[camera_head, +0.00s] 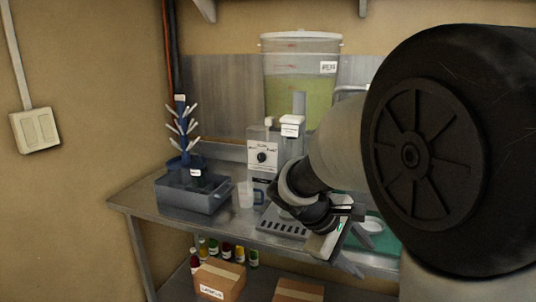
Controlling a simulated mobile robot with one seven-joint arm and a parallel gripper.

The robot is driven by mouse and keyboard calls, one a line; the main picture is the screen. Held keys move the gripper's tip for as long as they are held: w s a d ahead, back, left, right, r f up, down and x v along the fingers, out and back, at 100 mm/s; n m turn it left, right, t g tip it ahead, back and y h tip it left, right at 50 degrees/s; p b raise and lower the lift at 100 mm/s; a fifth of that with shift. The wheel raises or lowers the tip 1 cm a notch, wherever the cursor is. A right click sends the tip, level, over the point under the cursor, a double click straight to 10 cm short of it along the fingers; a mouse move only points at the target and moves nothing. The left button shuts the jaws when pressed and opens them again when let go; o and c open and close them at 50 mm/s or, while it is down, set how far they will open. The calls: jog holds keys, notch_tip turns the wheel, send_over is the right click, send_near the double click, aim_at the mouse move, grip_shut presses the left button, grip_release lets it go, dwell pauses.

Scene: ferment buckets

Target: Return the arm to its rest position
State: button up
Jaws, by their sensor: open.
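My arm comes in from the right, with its large dark joint close to the camera. It reaches down and left over the steel table (140,201). My gripper (346,262) is at the end of the arm, near the table's front edge, pointing down and to the right. It is open, and I see nothing held in it. The arm hides part of the table and of the things behind it.
A grey bin (190,199) with a blue bottle tree (184,135) stands at left. A white cup (245,194), a machine with a dial (262,157) and a large green-filled bucket (297,82) stand near the middle. Cardboard boxes (220,280) and bottles are below.

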jog(key=s+a+r+m+t+y, duration=0.1)
jog(key=s+a+r+m+y, duration=0.15)
jog(key=s, duration=0.35)
jog(key=s+a+r+m+t+y, duration=0.1)
jog(key=s+r+m+t+y, duration=0.1)
jog(key=s+m+y, duration=0.3)
jog(key=s+a+r+m+t, duration=0.1)
jog(key=s+a+r+m, duration=0.1)
jog(key=s, duration=0.5)
notch_tip(320, 180, up, 14)
jog(key=p, duration=1.4)
jog(key=shift+w+a+p, duration=0.2)
jog(key=shift+p, duration=0.15)
